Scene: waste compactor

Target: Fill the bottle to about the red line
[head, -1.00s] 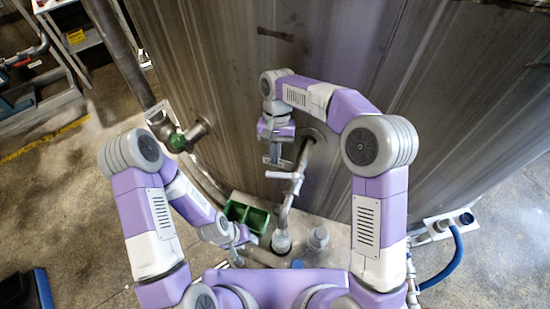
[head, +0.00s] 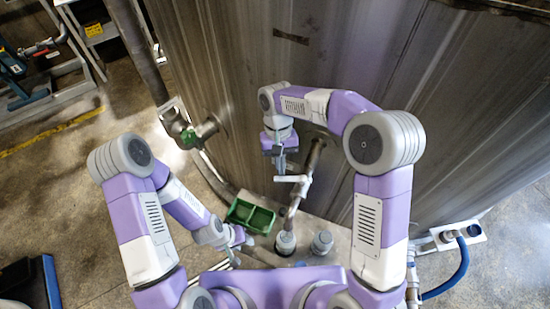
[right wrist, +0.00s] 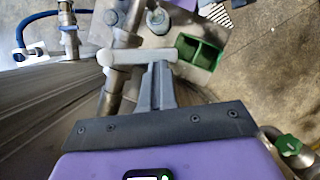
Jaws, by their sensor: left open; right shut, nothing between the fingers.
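A clear bottle (head: 285,243) stands upright under the lower end of a tap pipe (head: 306,180) on the metal tank. The tap has a white lever (head: 291,179), also in the right wrist view (right wrist: 137,57). A red line is not visible on the bottle. My right gripper (head: 279,172) is shut and empty, its fingertips (right wrist: 157,68) right at the lever; I cannot tell if they touch. A bottle (right wrist: 157,20) also shows beyond the lever there. My left gripper (head: 243,238) is open, to the left of the bottle and beside a green tray (head: 250,216).
A second grey-clear container (head: 322,242) stands right of the bottle. A pipe with a green valve (head: 189,137) juts from the tank at left. A blue hose (head: 462,265) hangs at right. The tank wall rises just behind my right gripper.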

